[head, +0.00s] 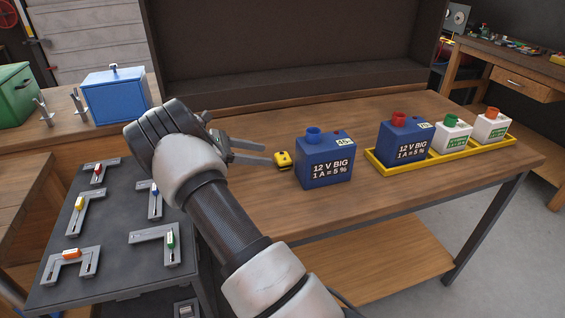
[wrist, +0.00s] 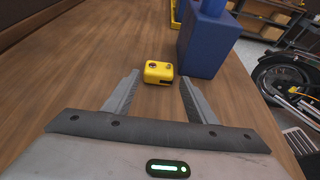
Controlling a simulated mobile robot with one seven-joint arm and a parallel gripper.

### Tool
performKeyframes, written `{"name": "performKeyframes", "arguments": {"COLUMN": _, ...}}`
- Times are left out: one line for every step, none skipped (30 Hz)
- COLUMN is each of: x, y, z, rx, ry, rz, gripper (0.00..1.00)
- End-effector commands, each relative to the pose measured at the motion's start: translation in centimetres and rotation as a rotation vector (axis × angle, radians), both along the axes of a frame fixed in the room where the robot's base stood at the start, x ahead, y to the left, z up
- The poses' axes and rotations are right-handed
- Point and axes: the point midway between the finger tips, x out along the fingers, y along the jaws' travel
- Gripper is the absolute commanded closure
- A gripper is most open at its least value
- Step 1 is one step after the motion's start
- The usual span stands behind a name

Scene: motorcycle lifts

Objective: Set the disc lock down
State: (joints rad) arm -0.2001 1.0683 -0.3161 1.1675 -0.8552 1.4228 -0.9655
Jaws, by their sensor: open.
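The disc lock is a small yellow block (head: 283,160) with dark round marks on top. It sits on the wooden workbench just left of a blue battery. In the wrist view the disc lock (wrist: 158,73) rests on the wood just beyond my fingertips, roughly centred between them. My gripper (head: 268,151) is open, with its two fingers apart and nothing between them. In the wrist view my gripper (wrist: 160,84) points along the bench toward the lock. The fingers appear clear of it.
The blue battery (head: 326,170) stands close to the lock's right. A yellow tray (head: 459,158) farther right holds a blue battery and two white ones. A grey board (head: 115,235) with several coloured-tag locks lies at left. The bench front (head: 400,185) is clear.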

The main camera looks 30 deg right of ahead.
Motion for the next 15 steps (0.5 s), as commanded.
{"name": "performKeyframes", "arguments": {"x": -0.3, "y": -1.0, "z": -0.5, "rx": 0.001, "ry": 0.001, "rz": -0.003, "gripper": 0.48}}
{"name": "performKeyframes", "arguments": {"x": -0.5, "y": -1.4, "z": -0.6, "rx": 0.001, "ry": 0.002, "rz": -0.002, "gripper": 0.48}}
{"name": "performKeyframes", "arguments": {"x": -0.6, "y": -1.9, "z": -0.9, "rx": 0.001, "ry": 0.001, "rz": -0.003, "gripper": 0.48}}
{"name": "performKeyframes", "arguments": {"x": -0.6, "y": -2.3, "z": -1.0, "rx": 0.001, "ry": 0.0, "rz": -0.001, "gripper": 0.48}}
{"name": "performKeyframes", "arguments": {"x": -0.7, "y": -2.5, "z": -1.1, "rx": 0.001, "ry": 0.0, "rz": -0.001, "gripper": 0.48}}
{"name": "performKeyframes", "arguments": {"x": -0.8, "y": -2.8, "z": -1.2, "rx": 0.0, "ry": 0.0, "rz": -0.001, "gripper": 0.48}}
{"name": "performKeyframes", "arguments": {"x": -0.8, "y": -3.0, "z": -1.3, "rx": 0.0, "ry": 0.0, "rz": -0.001, "gripper": 0.48}}
{"name": "performKeyframes", "arguments": {"x": -0.8, "y": -3.1, "z": -1.3, "rx": 0.0, "ry": 0.0, "rz": 0.0, "gripper": 0.48}}
{"name": "performKeyframes", "arguments": {"x": -0.9, "y": -3.3, "z": -1.4, "rx": 0.001, "ry": 0.0, "rz": 0.0, "gripper": 0.48}}
{"name": "performKeyframes", "arguments": {"x": -0.9, "y": -3.4, "z": -1.5, "rx": 0.001, "ry": 0.0, "rz": 0.0, "gripper": 0.48}}
{"name": "performKeyframes", "arguments": {"x": -0.9, "y": -3.5, "z": -1.5, "rx": 0.001, "ry": 0.0, "rz": 0.0, "gripper": 0.48}}
{"name": "performKeyframes", "arguments": {"x": -1.0, "y": -3.7, "z": -1.7, "rx": 0.001, "ry": 0.0, "rz": -0.001, "gripper": 0.48}}
{"name": "performKeyframes", "arguments": {"x": -1.0, "y": -3.9, "z": -1.8, "rx": 0.001, "ry": -0.001, "rz": -0.001, "gripper": 0.48}}
{"name": "performKeyframes", "arguments": {"x": -1.1, "y": -4.2, "z": -2.0, "rx": 0.001, "ry": 0.0, "rz": -0.002, "gripper": 0.48}}
{"name": "performKeyframes", "arguments": {"x": -1.2, "y": -4.6, "z": -2.2, "rx": 0.001, "ry": 0.0, "rz": -0.002, "gripper": 0.48}}
